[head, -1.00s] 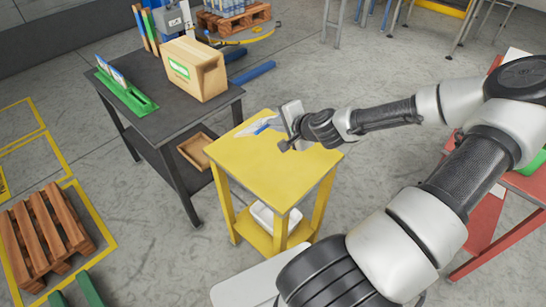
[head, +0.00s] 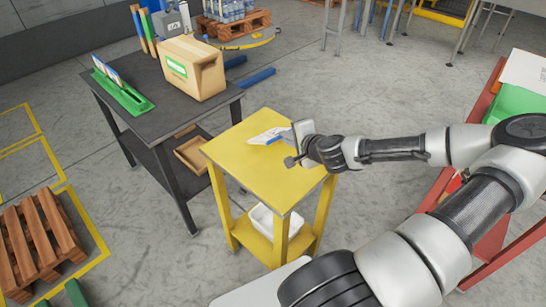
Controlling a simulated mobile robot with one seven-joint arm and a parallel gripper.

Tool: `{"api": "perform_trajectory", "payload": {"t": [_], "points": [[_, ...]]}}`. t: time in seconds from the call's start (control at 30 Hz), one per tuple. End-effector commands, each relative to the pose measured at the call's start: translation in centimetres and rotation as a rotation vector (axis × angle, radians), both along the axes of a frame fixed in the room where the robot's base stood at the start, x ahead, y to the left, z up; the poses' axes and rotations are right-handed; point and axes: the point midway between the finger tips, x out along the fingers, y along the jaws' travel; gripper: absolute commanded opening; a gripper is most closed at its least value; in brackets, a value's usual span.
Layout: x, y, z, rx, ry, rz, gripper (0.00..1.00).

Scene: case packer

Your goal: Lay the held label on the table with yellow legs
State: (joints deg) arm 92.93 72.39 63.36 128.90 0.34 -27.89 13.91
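The label (head: 267,136), a thin white piece with a blue part, is at the top of the table with yellow legs (head: 245,170), over the far half of its yellow top. My gripper (head: 292,141) is at the label's right end, low over the tabletop. The fingertips are partly hidden by the gripper body, so I cannot tell whether they still pinch the label. I also cannot tell whether the label lies flat on the top or sits just above it.
A white bin (head: 263,219) sits on the yellow table's lower shelf. A dark table (head: 160,122) to the left carries a cardboard box (head: 193,68) and a green holder (head: 122,92). A red table (head: 493,240) stands at right. The yellow top's near part is bare.

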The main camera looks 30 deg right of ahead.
Motion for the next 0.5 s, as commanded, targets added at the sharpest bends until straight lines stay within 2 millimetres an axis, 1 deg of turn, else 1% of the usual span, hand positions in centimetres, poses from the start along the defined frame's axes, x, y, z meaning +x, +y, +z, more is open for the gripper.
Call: {"api": "perform_trajectory", "payload": {"t": [0.03,0.13,0.47,0.5], "points": [[0.03,0.02,-1.02,-0.001,-0.001,0.000,0.00],[0.04,0.01,-1.61,0.000,-0.001,0.000,0.00],[0.03,0.00,-1.72,0.000,-0.001,0.000,0.00],[0.02,0.00,-1.73,0.000,0.000,0.000,0.11]]}}
